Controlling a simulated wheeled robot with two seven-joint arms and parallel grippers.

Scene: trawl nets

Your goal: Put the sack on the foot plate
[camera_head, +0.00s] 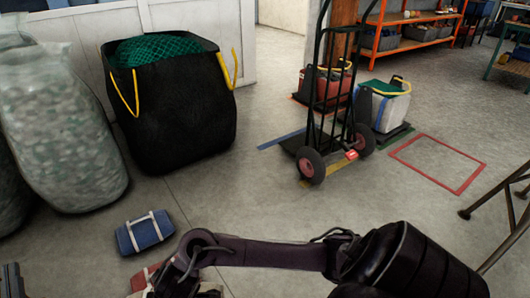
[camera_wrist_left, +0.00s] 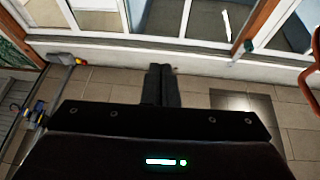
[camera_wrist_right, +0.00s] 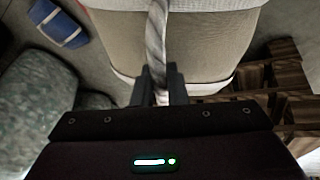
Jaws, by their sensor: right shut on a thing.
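The sack (camera_wrist_right: 175,45) fills the upper middle of the right wrist view, beige with white bands and a grey strap. My right gripper (camera_wrist_right: 160,88) is shut on that strap. In the head view my right arm crosses the bottom edge, and its gripper and the sack are mostly out of sight. My left gripper (camera_wrist_left: 161,82) has its fingers together with nothing between them; part of it seems to show at the lower left corner of the head view (camera_head: 10,282). The dark foot plate (camera_head: 292,143) lies low at the hand truck (camera_head: 325,90), partly behind its wheels, with no sack visible on it.
A blue bag (camera_head: 145,232) with white bands lies on the floor, and a red one (camera_head: 145,275) is partly hidden by my arm. A black net bag (camera_head: 175,110) and bulky clear sacks (camera_head: 60,125) stand left. A red floor outline (camera_head: 438,162) is empty. Mid-floor is clear.

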